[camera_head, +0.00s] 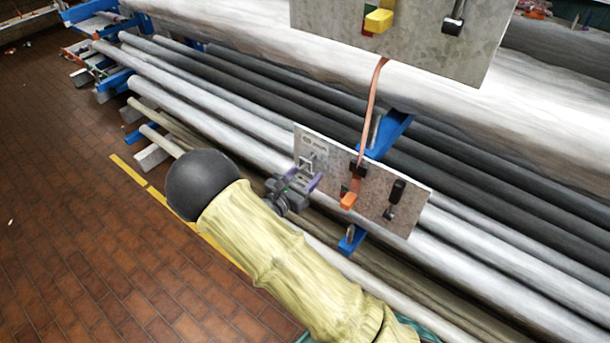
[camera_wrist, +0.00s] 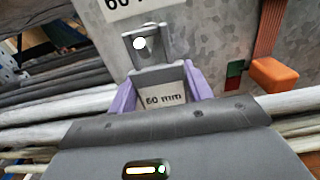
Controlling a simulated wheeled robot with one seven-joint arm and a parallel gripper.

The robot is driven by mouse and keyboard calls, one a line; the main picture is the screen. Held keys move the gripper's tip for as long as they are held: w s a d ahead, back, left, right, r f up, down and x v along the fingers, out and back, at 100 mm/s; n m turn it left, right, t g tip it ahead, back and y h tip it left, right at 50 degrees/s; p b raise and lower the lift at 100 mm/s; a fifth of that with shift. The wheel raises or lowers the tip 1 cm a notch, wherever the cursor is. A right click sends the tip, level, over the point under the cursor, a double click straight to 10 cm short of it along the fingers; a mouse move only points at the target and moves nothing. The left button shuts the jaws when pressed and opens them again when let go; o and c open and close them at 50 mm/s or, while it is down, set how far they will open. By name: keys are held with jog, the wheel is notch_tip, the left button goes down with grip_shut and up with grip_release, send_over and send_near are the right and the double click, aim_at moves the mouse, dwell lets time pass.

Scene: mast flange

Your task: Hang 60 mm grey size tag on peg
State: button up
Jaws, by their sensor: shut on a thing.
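The grey size tag (camera_wrist: 165,98), marked "60 mm", is held upright between the purple fingers of my gripper (camera_wrist: 160,92) in the wrist view. The gripper is shut on its lower part. Above the lettering is a grey frame-like part with a bright round spot (camera_wrist: 140,43); I cannot tell whether this is a hole or the peg's end. In the head view my gripper (camera_head: 306,184) is close to the left end of the metal panel (camera_head: 375,190), below its "60 mm" label (camera_head: 313,141). I cannot tell whether the tag is around the peg.
On the panel, an orange piece (camera_head: 348,201) sits right of my gripper, with a reddish-brown strap (camera_head: 372,105) above it. A black piece (camera_head: 397,190) is farther right. Long pipes on blue racks lie behind. An upper panel (camera_head: 410,40) carries yellow and black pieces.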

dwell(0.3)
jog(key=o, duration=1)
jog(key=shift+o, duration=0.2)
jog(key=shift+s+a, duration=0.1)
jog(key=shift+a, duration=0.05)
jog(key=b+v, duration=0.5)
jog(key=v, duration=1.2)
jog(key=shift+b, duration=0.35)
